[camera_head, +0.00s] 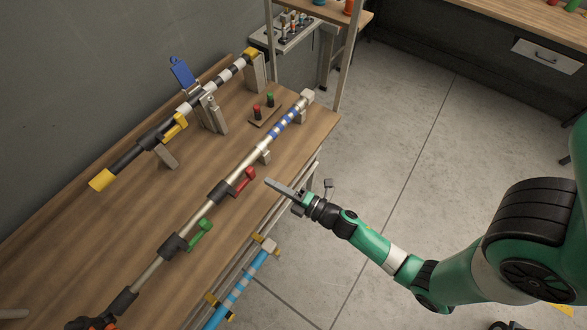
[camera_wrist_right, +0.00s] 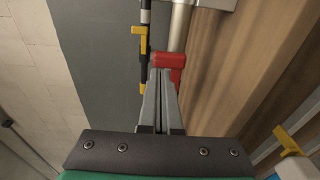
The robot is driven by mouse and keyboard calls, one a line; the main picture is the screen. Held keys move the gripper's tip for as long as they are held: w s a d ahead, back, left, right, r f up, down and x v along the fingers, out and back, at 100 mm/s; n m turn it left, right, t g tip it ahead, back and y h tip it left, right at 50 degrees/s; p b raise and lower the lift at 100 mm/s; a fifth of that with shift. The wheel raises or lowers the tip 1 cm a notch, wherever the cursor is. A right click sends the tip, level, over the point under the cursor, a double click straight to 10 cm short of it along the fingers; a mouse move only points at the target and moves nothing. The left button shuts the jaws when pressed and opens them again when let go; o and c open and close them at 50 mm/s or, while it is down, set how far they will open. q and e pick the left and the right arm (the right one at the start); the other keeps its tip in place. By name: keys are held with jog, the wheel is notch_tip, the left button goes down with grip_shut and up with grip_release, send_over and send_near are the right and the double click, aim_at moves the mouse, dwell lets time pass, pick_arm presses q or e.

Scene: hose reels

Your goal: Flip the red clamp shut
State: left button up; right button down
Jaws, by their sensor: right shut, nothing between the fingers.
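The red clamp (camera_head: 244,180) sits on a black collar on the middle pipe. Its red lever sticks out to the right, away from the pipe, toward my gripper. In the right wrist view the red lever (camera_wrist_right: 170,61) shows just past my fingertips. My right gripper (camera_head: 270,183) is shut and empty, a little to the right of the lever at the table's edge. In the right wrist view its closed fingers (camera_wrist_right: 160,74) point at the lever and partly overlap it. I cannot tell whether they touch. My left gripper is not in view.
A green clamp (camera_head: 201,232) sits lower on the same pipe. A pipe with yellow levers (camera_head: 176,126) and a blue flap (camera_head: 182,72) lies farther back. A blue hose (camera_head: 238,283) hangs below the front edge.

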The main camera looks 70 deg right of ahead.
jog(key=s+d+p, duration=0.3)
jog(key=s+d, duration=0.3)
jog(key=d, duration=0.2)
jog(key=shift+d, duration=0.35)
jog(key=shift+a, duration=0.1)
